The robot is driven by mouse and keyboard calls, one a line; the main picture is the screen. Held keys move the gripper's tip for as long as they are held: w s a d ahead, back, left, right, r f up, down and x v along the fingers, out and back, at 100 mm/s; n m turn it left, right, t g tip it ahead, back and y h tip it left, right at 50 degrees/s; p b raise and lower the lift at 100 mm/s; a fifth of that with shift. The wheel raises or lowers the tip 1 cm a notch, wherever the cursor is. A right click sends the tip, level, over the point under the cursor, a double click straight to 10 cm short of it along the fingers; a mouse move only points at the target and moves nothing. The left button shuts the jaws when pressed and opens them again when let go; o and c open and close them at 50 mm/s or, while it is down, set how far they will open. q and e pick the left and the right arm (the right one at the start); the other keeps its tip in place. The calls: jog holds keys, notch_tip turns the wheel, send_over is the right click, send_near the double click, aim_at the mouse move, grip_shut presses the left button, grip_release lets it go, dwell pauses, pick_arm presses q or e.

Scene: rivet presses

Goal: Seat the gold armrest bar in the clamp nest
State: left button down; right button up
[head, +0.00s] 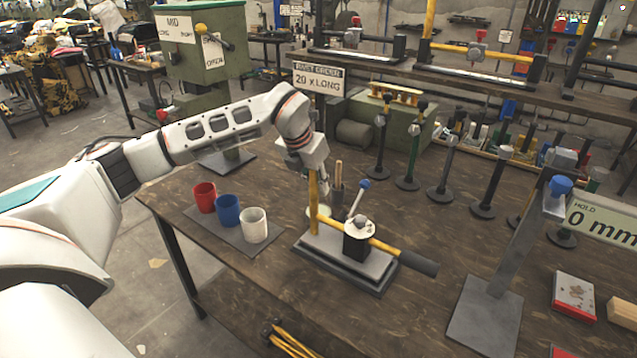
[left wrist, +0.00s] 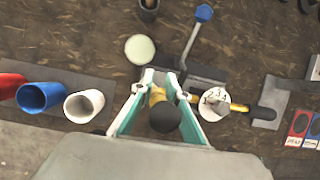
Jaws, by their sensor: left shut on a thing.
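The gold armrest bar (head: 385,246) has an upright gold leg (head: 313,190) and a long arm ending in a dark grip (head: 418,263). In the head view the long arm runs across the clamp nest (head: 330,243), by the black block under the numbered white dial (head: 359,228). I cannot tell whether it rests fully down. My left gripper (head: 309,168) is shut on the upright leg from above. In the left wrist view its fingers (left wrist: 163,92) flank the leg, whose black end (left wrist: 165,118) faces the camera. A blue-knobbed lever (head: 358,197) tilts up beside the dial. My right gripper is not in view.
Red, blue and white cups (head: 254,225) stand left of the nest. A dark holder (head: 336,197) is behind it. Several upright posts (head: 445,168) line the back. A grey stand (head: 505,255) with a blue knob is at the right. Bench between nest and stand is mostly clear.

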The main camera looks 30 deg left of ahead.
aim_at(310, 174)
pick_arm(q)
jog(key=shift+p, duration=0.55)
dwell(1.6)
jog(key=shift+f+b, duration=0.6)
jog(key=shift+f, duration=0.5)
jog(key=c, duration=1.9)
grip_release()
jog(key=v, duration=1.2)
jog(key=shift+r, duration=0.1)
